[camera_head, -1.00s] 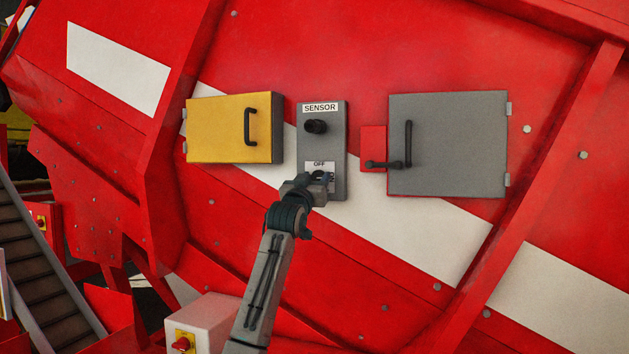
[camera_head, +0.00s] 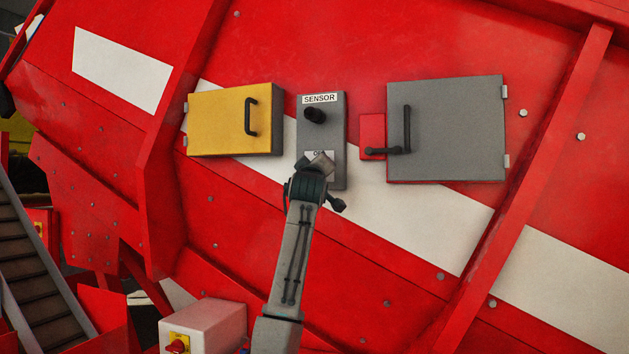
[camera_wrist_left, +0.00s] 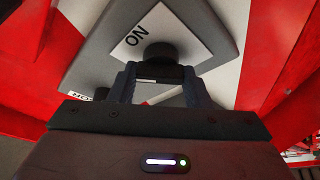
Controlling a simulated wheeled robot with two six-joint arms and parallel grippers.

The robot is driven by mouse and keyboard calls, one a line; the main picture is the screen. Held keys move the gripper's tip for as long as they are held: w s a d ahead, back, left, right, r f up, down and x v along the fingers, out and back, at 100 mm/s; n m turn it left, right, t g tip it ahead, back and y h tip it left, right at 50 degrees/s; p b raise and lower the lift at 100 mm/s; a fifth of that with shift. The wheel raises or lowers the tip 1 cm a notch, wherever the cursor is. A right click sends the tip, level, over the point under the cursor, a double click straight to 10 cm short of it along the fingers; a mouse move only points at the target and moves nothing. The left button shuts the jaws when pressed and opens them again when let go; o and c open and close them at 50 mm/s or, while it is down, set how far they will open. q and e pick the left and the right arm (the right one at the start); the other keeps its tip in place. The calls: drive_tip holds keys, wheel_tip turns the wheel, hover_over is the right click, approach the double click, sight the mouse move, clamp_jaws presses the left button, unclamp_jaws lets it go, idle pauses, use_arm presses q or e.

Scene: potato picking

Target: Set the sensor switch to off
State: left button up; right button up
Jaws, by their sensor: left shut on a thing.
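The grey sensor box (camera_head: 335,130) is on the red machine wall. Its upper part carries a white SENSOR label (camera_head: 319,99) and a black knob (camera_head: 315,115). The OFF label (camera_head: 314,154) is partly covered by my left gripper (camera_head: 320,165), which hides the switch in the head view. In the left wrist view my left gripper (camera_wrist_left: 160,78) is shut on the black switch knob (camera_wrist_left: 160,52), with a finger on each side. The ON label (camera_wrist_left: 134,40) shows beside the knob there. My right gripper is not in view.
A yellow cabinet (camera_head: 220,120) with a black handle is left of the box. A grey cabinet (camera_head: 455,130) and a red plate (camera_head: 370,130) with a black lever are on its right. A pale box (camera_head: 210,322) with a red knob is at lower left.

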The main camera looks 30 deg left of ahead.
use_arm(q)
drive_tip(key=shift+d+n+g+y+b, duration=0.15)
drive_tip(key=shift+n+g, duration=0.55)
drive_tip(key=shift+n, duration=1.15)
drive_tip(key=shift+a+n+g+y+b, duration=0.1)
drive_tip(key=shift+n+g, duration=0.6)
drive_tip(key=shift+n, duration=1.1)
drive_tip(key=shift+d+n+g+y+b, duration=0.15)
drive_tip(key=shift+n+g, duration=0.55)
drive_tip(key=shift+n, duration=1.15)
drive_tip(key=shift+a, duration=0.1)
drive_tip(key=o, duration=1)
drive_tip(key=shift+w, duration=0.1)
